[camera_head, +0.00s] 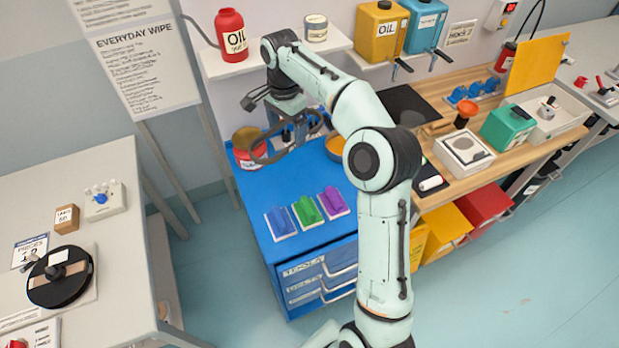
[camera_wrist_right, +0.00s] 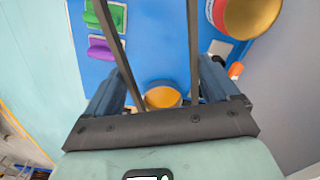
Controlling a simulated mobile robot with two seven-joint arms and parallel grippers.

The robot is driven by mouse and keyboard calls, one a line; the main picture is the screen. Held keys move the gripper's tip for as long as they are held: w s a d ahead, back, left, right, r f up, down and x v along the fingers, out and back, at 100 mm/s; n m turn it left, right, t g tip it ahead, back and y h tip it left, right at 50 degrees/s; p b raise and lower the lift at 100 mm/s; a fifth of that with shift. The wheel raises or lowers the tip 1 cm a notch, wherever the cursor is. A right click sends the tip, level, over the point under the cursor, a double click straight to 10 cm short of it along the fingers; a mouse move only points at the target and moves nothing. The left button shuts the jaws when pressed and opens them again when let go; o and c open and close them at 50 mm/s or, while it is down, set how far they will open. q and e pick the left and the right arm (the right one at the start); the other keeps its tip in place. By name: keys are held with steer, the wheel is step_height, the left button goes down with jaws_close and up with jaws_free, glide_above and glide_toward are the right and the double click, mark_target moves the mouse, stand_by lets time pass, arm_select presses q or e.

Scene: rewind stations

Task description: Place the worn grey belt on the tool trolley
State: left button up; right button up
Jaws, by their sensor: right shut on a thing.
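The worn grey belt (camera_head: 275,157) shows as a dark grey loop at my right gripper (camera_head: 290,130) in the head view. My right gripper is shut on it above the back part of the blue tool trolley (camera_head: 262,222). In the right wrist view two dark strands of the belt (camera_wrist_right: 193,45) run up the picture from the gripper (camera_wrist_right: 160,90), over the blue trolley top (camera_wrist_right: 160,45). The arm and gripper partly hide the belt in the head view. I cannot tell whether the belt touches the trolley top. My left gripper is not in view.
Blue, green (camera_head: 307,212) and purple pieces on pale pads line the trolley's front. A red tin (camera_head: 246,147) and an orange-topped tin (camera_head: 336,148) stand farther back. A shelf with an oil bottle (camera_head: 231,35) is behind.

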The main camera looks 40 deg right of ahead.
steer(key=b, duration=0.1)
glide_above(291, 183)
steer(key=f, duration=1.3)
steer(key=shift+s, duration=0.25)
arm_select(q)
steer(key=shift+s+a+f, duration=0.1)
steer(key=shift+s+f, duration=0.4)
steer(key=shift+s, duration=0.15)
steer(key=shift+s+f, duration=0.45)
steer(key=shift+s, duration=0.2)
arm_select(e)
steer(key=shift+w+f, duration=0.15)
steer(key=shift+f, duration=2.8)
steer(key=shift+f, duration=0.15)
steer(key=o, duration=0.8)
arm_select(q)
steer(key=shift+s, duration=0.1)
